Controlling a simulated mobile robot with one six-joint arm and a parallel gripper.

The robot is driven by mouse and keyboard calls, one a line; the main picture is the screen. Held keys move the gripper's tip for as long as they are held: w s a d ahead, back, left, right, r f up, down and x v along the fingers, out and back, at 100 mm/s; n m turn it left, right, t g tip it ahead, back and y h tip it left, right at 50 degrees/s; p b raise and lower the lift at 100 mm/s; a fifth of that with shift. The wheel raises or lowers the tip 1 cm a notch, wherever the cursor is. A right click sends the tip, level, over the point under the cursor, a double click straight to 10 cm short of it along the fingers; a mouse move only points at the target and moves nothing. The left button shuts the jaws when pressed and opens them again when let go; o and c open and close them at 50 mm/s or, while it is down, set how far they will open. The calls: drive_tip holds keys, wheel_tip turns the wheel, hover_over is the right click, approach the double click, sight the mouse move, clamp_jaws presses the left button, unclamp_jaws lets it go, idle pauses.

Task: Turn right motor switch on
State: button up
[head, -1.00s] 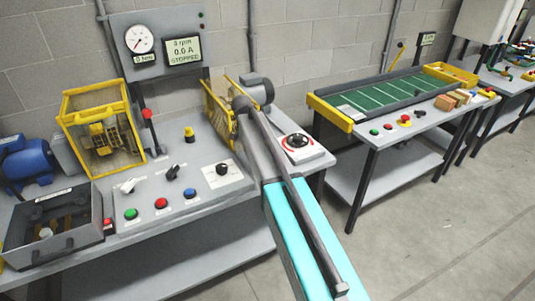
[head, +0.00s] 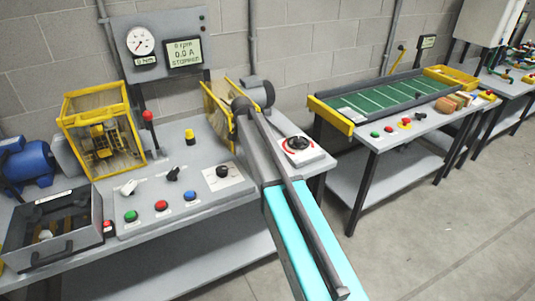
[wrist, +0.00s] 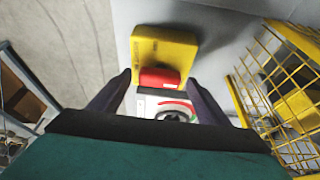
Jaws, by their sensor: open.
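A rotary switch (head: 297,142) with a black knob and red arc sits on a white plate at the bench's right end. In the wrist view, a black knob beside a red arc (wrist: 177,104) shows low between my fingers, partly hidden by my wrist. My gripper (wrist: 158,77) is open, its dark fingers apart on either side of a red piece (wrist: 160,78) on a yellow block (wrist: 164,47). No contact is clear.
A grey motor (head: 259,91) stands by a yellow mesh guard (head: 217,107), right of my fingers in the wrist view. Green, red and blue buttons line the panel front. The display (head: 184,52) reads 0 rpm, 0.0 A, STOPPED. Floor between benches is clear.

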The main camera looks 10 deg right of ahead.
drive_tip(key=b+v, duration=0.2)
drive_tip(key=v, duration=1.1)
drive_tip(key=shift+a+r, duration=0.15)
drive_tip(key=shift+r, duration=0.2)
drive_tip(key=shift+s, duration=0.15)
